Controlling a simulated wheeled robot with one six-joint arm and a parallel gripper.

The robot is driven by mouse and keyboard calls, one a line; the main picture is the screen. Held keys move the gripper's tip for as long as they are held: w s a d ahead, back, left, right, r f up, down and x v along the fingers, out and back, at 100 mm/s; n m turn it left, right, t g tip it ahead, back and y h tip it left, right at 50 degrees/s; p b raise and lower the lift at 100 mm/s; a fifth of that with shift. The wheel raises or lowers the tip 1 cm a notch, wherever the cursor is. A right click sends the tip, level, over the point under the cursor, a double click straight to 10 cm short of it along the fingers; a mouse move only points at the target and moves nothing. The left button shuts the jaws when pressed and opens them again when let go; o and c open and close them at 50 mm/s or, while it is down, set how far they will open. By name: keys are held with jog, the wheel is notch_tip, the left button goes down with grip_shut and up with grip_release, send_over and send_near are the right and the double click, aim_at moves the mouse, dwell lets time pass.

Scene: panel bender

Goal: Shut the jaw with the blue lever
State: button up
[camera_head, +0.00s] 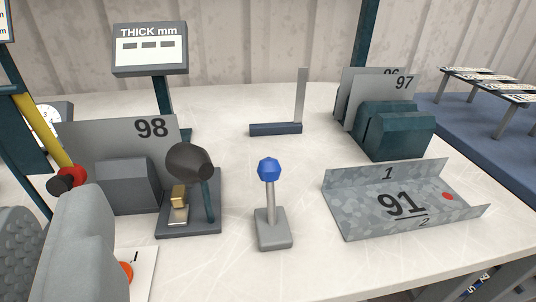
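The blue lever has a faceted blue knob (269,169) on a short grey stem. It stands nearly upright on a small grey base (274,232) on the pale worktop, in the middle of the view. I cannot make out which part is the jaw that it works. My gripper (46,222) shows as two thick grey fingers at the lower left, one with a textured pad. The fingers look apart, with nothing seen between them. My gripper is left of the blue lever and well apart from it. The lower parts of the fingers are cut off by the frame.
A black knob (190,161) on a teal stem stands left of the lever, by panel 98 (92,136). Bent sheet 91 (405,200) lies right. Panel 97 (375,92) stands in a teal holder (395,130). A yellow bar (38,131) is left.

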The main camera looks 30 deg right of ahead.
jog(key=shift+w+d, duration=0.1)
jog(key=shift+w, duration=0.15)
grip_shut()
jog(key=m+g, duration=0.6)
jog(key=g, duration=1.2)
send_over(270, 192)
jog(key=w+d, duration=0.3)
jog(key=w, duration=0.5)
notch_tip(270, 192, down, 4)
jog(key=shift+d+r+h, duration=0.1)
jog(key=shift+r+h, duration=0.05)
jog(key=shift+h, duration=0.25)
jog(key=f, duration=0.9)
jog(key=shift+d+f, duration=0.25)
jog(key=shift+d, duration=0.05)
jog(key=shift+s+a+f, duration=0.1)
jog(key=shift+s+f, duration=0.15)
jog(key=shift+s+a+r, duration=0.35)
jog(key=shift+s+a, duration=0.1)
jog(key=shift+s, duration=0.3)
jog(key=shift+s+a+r, duration=0.3)
jog(key=shift+s+a, duration=0.1)
jog(key=shift+s, duration=0.3)
